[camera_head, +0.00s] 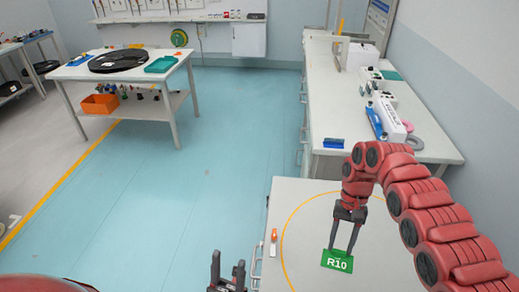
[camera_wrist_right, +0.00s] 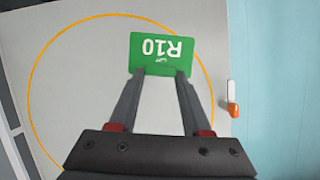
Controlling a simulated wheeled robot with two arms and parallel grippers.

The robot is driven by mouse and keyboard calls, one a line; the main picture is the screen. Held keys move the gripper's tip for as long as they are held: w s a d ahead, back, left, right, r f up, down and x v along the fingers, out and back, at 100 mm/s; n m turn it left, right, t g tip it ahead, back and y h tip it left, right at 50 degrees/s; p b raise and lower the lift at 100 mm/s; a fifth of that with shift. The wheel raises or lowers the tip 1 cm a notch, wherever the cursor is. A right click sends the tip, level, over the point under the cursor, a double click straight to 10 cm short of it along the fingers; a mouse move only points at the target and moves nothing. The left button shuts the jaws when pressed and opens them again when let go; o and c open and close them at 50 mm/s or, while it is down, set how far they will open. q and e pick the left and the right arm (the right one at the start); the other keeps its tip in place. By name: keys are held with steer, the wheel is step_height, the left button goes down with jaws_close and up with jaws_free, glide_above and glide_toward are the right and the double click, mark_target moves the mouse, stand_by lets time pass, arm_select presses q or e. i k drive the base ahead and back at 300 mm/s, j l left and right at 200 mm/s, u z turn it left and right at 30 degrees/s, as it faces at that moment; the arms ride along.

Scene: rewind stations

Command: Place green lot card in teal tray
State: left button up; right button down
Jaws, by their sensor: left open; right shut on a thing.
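I cannot tell how far the card is above the table. My left gripper (camera_head: 228,272) is open and empty at the bottom of the head view, left of the table. A teal tray (camera_head: 161,64) lies on the white table at the far left, beside a black reel.
The near table (camera_head: 300,195) has a yellow circle and an orange-and-white item (camera_head: 273,240) at its left edge. An orange bin (camera_head: 100,103) is on the far table's (camera_head: 75,73) lower shelf. A long bench (camera_head: 335,105) runs along the right. Blue floor between is clear.

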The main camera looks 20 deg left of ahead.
mark_target(162, 66)
steer(key=k+u, duration=0.35)
steer(key=k+j+u, duration=0.15)
steer(key=u, duration=0.2)
steer(key=j+u, duration=0.2)
steer(key=u, duration=0.25)
steer(key=i+j+u, duration=0.1)
steer(key=u, duration=0.35)
steer(key=i+j+u, duration=0.1)
steer(key=u, duration=0.35)
steer(key=i+u, duration=0.25)
steer(key=u, duration=0.2)
steer(key=i+z, duration=0.2)
steer(key=i, duration=0.3)
steer(key=i+j+z, duration=0.15)
steer(key=i, duration=0.3)
steer(key=i+l+z, duration=0.1)
steer(key=i+z, duration=0.45)
steer(key=z, duration=0.15)
steer(key=i+z, duration=0.35)
steer(key=i, duration=0.8)
steer(key=i+l+u, duration=0.1)
steer(key=i, duration=0.75)
steer(key=i+z, duration=0.1)
steer(key=i, duration=0.8)
steer(key=i+z, duration=0.1)
steer(key=i, duration=0.75)
steer(key=i+j+z, duration=0.1)
steer(key=i, duration=0.8)
steer(key=j, duration=0.1)
